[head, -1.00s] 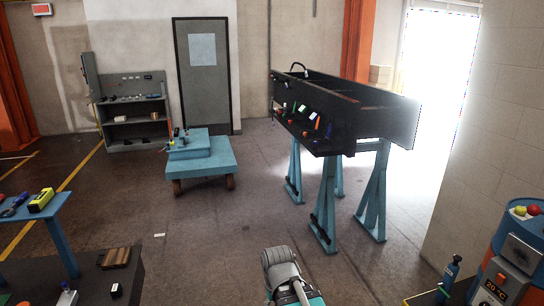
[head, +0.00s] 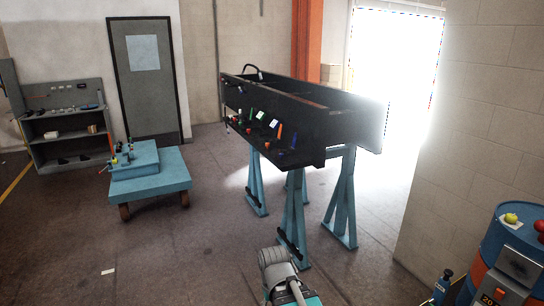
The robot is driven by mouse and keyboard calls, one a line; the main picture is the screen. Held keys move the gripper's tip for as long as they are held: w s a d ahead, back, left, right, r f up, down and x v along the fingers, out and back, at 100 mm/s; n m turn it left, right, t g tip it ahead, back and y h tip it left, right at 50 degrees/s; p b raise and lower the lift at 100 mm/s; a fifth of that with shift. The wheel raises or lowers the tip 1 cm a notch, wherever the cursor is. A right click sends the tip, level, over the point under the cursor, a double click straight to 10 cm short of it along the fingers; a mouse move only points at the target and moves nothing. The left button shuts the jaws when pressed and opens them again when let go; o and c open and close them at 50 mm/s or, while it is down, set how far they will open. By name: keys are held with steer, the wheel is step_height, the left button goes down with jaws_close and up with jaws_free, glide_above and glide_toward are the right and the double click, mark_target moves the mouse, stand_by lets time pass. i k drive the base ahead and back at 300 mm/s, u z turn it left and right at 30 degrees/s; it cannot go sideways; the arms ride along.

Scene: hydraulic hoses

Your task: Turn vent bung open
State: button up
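A blue and orange drum (head: 474,273) stands at the right edge, partly cut off by the frame. On its top are a yellow round piece (head: 510,218) and a red one (head: 541,227). They are too small for me to tell which is the vent bung or how it is turned. Part of my arm shows at the bottom centre, well left of the drum. My gripper's fingers do not show.
A dark trough-like frame (head: 300,98) on blue trestles (head: 293,220) stands ahead. A blue cart (head: 150,183) and a grey shelf unit (head: 68,130) are at left. Floor at lower left is clear.

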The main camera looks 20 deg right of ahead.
mark_target(511, 219)
steer(key=z, duration=0.25)
steer(key=i, duration=0.7)
steer(key=z, duration=0.9)
steer(key=i, duration=0.85)
steer(key=z, duration=0.4)
steer(key=k, duration=0.9)
steer(key=z, duration=0.1)
steer(key=i, duration=0.5)
steer(key=z, duration=0.05)
